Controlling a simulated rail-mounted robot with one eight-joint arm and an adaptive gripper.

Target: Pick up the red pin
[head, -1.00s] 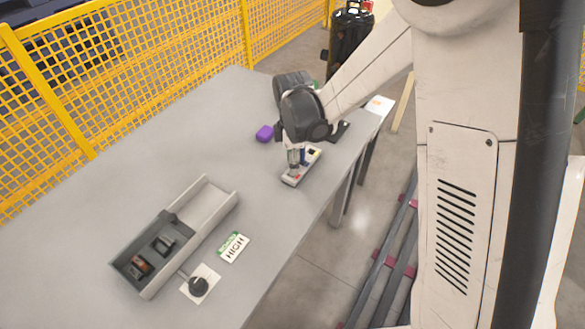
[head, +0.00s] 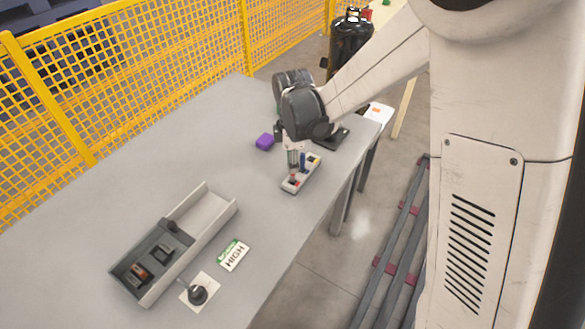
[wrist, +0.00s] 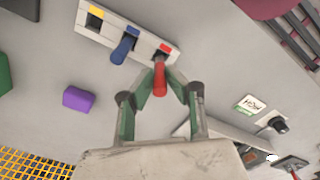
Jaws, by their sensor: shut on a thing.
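The red pin (wrist: 160,78) is between the fingertips of my gripper (wrist: 160,66), which is shut on it, in the wrist view. The pin is over the red-marked end of a pale rack (wrist: 142,40). I cannot tell whether its far end is in the socket or just clear of it. The rack also shows in the head view (head: 291,186), under my gripper (head: 294,166). A blue pin (wrist: 123,50) stands in the rack beside the red one. The yellow-marked place (wrist: 92,20) at the other end shows a dark opening.
A purple block (head: 265,142) lies left of the rack. A grey tray (head: 206,208) with dark parts, a HIGH card (head: 233,255) and a black knob (head: 198,294) are at the near end. Yellow fencing (head: 150,75) runs behind the table (head: 90,230).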

